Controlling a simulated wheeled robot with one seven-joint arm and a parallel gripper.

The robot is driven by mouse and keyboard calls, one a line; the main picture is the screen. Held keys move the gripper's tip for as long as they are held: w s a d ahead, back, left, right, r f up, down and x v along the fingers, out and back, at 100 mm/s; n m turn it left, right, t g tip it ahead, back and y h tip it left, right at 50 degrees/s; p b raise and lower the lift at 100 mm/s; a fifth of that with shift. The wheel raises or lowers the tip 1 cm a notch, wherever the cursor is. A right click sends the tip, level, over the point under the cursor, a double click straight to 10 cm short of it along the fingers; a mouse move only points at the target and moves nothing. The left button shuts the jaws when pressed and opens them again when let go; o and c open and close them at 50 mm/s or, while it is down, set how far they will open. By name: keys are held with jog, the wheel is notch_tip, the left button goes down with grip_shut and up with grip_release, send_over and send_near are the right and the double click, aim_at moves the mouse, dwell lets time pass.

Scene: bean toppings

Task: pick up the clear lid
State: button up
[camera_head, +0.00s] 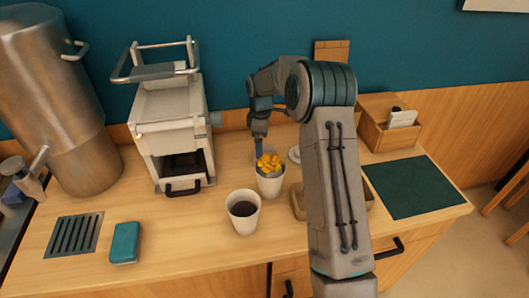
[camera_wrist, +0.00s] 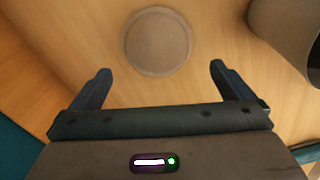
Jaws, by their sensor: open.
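The clear lid (camera_wrist: 160,41) shows in the wrist view as a round, see-through disc lying flat on the wooden counter. It lies beyond the fingertips, centred between them, with nothing gripping it. My gripper (camera_wrist: 160,68) is open and empty. In the head view my gripper (camera_head: 259,146) points down just behind the cup with yellow topping (camera_head: 270,183). That cup and my arm cover this part of the counter, so I cannot make out the lid clearly there.
A grey-brown rounded cup-like thing (camera_wrist: 290,32) is close at the wrist view's upper right. A cup of dark liquid (camera_head: 243,213) stands in front. A coffee machine (camera_head: 172,120) is left. A wooden box (camera_head: 388,128) and dark green mat (camera_head: 412,186) are right.

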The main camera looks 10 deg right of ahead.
jog(key=shift+w+a+f+p, duration=0.1)
jog(key=shift+f+p, duration=0.3)
jog(key=shift+f, duration=1)
jog(key=shift+w+f+p, duration=0.1)
jog(key=shift+f+p, duration=0.3)
jog(key=shift+f, duration=1)
jog(key=c, duration=0.7)
